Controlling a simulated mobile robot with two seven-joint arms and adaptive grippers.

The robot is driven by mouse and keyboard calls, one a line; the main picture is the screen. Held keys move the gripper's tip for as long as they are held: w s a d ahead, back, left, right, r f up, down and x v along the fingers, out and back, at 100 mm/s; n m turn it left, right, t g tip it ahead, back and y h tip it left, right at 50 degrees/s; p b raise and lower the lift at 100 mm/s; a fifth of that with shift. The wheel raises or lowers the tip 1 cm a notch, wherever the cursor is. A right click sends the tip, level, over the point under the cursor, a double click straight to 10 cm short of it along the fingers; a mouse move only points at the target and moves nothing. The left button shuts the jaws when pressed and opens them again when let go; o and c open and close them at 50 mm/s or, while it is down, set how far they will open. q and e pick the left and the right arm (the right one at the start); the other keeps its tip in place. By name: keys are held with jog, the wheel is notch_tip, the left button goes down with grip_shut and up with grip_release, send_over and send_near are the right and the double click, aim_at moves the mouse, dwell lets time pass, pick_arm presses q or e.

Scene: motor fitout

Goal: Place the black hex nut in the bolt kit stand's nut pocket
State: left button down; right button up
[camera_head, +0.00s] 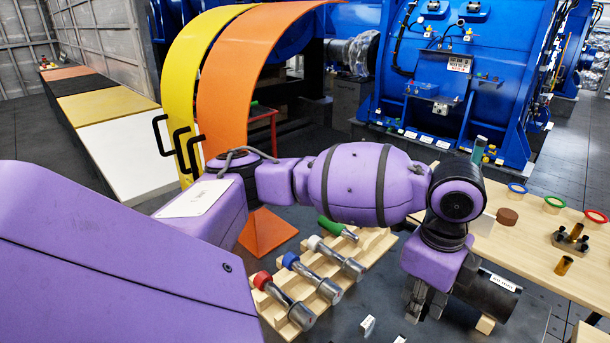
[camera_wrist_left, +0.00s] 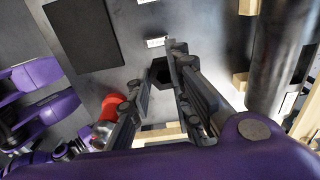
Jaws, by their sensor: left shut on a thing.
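My left gripper (camera_head: 428,300) points down beside a dark labelled cylinder, left of the light wooden table. I cannot make out the nut in the head view. A small dark block with brass-coloured pegs (camera_head: 571,241) stands on the table, right of the gripper; I cannot tell for certain that it is the bolt kit stand, and no nut pocket is clearly visible. My right gripper is not in view.
The dark cylinder (camera_head: 488,296) lies close to my left gripper. A wooden rack (camera_head: 372,252) holds tools with coloured ends. The table (camera_head: 528,242) also bears coloured rings and a brown disc (camera_head: 507,217). Blue machinery (camera_head: 455,70) stands behind.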

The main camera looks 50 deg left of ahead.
pick_arm(q)
jog(key=shift+w+a, duration=0.1)
jog(key=w+a+f, duration=0.4)
jog(key=a, duration=0.4)
send_over(376, 298)
jog(key=d, duration=0.1)
jog(key=f, duration=0.4)
jog(key=shift+s+d+b, duration=0.1)
jog(key=shift+s+b, duration=0.25)
jog(key=shift+b, duration=0.05)
jog(key=shift+w+a+f, duration=0.3)
jog(key=shift+a+f, duration=0.2)
jog(key=shift+f, duration=0.25)
jog(key=f, duration=0.3)
jog(key=shift+w+a+f, duration=0.15)
jog(key=shift+a+f, duration=0.05)
jog(key=shift+f, duration=0.05)
